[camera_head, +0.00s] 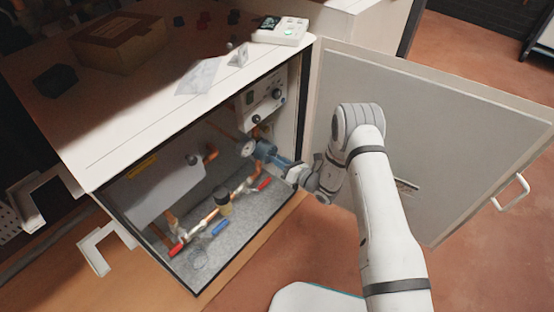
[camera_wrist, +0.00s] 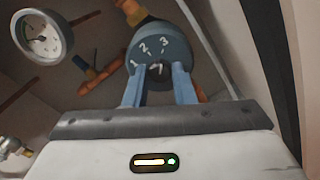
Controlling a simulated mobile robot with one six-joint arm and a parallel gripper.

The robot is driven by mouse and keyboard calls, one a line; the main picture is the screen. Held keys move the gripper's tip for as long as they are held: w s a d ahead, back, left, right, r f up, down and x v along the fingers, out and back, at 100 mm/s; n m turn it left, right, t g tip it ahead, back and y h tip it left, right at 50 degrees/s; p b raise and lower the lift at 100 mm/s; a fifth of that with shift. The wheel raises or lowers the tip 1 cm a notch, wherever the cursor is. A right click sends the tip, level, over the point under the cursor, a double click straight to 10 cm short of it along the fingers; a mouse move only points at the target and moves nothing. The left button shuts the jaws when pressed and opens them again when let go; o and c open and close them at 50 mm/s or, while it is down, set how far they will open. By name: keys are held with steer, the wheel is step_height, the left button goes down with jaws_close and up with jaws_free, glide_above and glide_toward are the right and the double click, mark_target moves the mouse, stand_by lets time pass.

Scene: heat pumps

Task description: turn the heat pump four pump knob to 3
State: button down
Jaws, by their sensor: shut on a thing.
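The pump knob (camera_wrist: 160,48) is a grey-blue round dial with white numbers 1, 2 and 3 on its face. A smaller dark knob with a white mark (camera_wrist: 158,72) sits at its centre. My gripper (camera_wrist: 160,76) has its two blue fingers shut on that small knob. In the head view my gripper (camera_head: 280,162) reaches into the open cabinet and meets the pump (camera_head: 264,149). The white mark's exact setting is hard to read, and the fingers hide the lower part of the dial.
A round gauge (camera_wrist: 42,36) is left of the pump. The open cabinet door (camera_head: 440,140) stands right of my arm. Pipes with a red handle (camera_head: 178,248) and a blue handle (camera_head: 220,228) run below. A white control box (camera_head: 262,102) is above.

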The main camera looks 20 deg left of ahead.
steer(key=shift+w+d+r+m, duration=0.2)
steer(key=shift+w+m, duration=0.1)
steer(key=shift+m, duration=0.1)
steer(key=c, duration=1.5)
jaws_free()
steer(key=shift+f, duration=0.1)
steer(key=shift+c, duration=0.2)
steer(key=o, duration=0.3)
steer(key=shift+s+a, duration=0.1)
steer(key=shift+s, duration=0.05)
steer(key=shift+o, duration=0.2)
steer(key=p+v, duration=0.2)
steer(key=v, duration=0.5)
steer(key=shift+s+d, duration=0.15)
steer(key=shift+d, duration=0.2)
